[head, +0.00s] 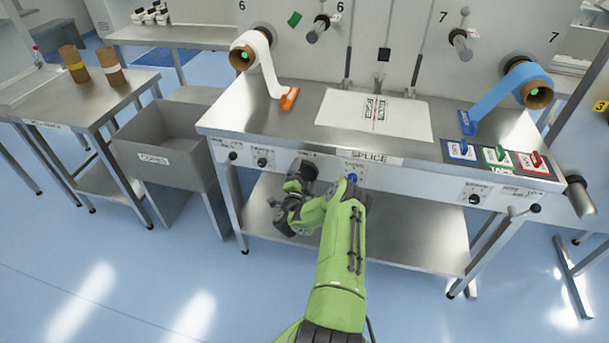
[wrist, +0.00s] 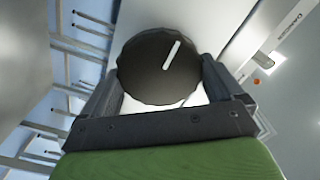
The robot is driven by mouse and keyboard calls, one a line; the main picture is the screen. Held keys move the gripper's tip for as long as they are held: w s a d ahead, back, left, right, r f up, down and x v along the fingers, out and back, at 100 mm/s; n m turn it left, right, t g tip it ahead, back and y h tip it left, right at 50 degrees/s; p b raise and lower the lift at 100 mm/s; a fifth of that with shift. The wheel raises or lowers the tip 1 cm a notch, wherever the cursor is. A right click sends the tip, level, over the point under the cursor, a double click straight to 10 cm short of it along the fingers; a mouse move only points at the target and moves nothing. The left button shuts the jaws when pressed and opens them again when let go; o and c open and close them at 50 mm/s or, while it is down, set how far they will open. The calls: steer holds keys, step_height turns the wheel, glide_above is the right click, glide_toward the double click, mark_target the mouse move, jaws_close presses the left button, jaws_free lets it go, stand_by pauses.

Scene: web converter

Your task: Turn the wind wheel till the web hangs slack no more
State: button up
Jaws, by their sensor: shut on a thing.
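A black, ridged round wheel (wrist: 158,68) with a white index line fills the middle of the wrist view. The line tilts up to the right. My gripper (wrist: 163,82) is shut on this wheel, one finger on each side of its rim. In the head view my gripper (head: 303,172) is at the front panel of the splice table, and it hides most of the wheel. A white web (head: 267,68) comes down from the left roll to an orange clamp (head: 289,98). A blue web (head: 499,92) runs from the right roll to a blue clamp (head: 467,123).
The splice table (head: 290,118) bears a white sheet (head: 375,115) and blue, green and red handled blocks at right. Other knobs (head: 262,162) sit along the panel. A grey bin (head: 165,135) stands to the left. A side table (head: 60,105) holds two brown cores.

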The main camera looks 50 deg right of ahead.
steer(key=m, duration=0.2)
steer(key=m+b, duration=0.1)
steer(key=m, duration=0.2)
steer(key=shift+f+m, duration=0.2)
steer(key=shift+m, duration=0.1)
stand_by(0.5)
steer(key=o, duration=0.7)
steer(key=p+v, duration=1.5)
steer(key=v, duration=0.1)
steer(key=shift+p, duration=0.35)
